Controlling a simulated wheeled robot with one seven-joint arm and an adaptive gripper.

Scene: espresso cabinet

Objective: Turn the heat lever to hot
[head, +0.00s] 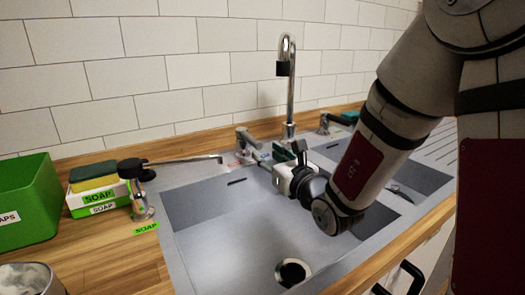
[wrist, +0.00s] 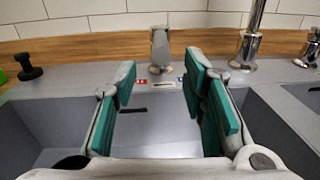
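The heat lever (wrist: 160,48) is a grey metal handle at the back of the sink. In the wrist view it stands upright, with a red mark (wrist: 142,82) to the left of its base and a blue mark (wrist: 180,78) to the right. It also shows in the head view (head: 246,138), left of the tall tap. My gripper (wrist: 162,80) is open and empty, its teal-padded fingers spread to either side of the lever in the picture. In the head view my gripper (head: 276,156) is over the sink, near the lever; whether it touches cannot be told.
The tall tap (head: 290,85) rises close behind my gripper. A second handle (head: 335,120) stands farther right. A soap dispenser (head: 141,200), sponge (head: 93,175) and green bin (head: 25,205) are on the left counter. The left sink basin (head: 235,225) is empty.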

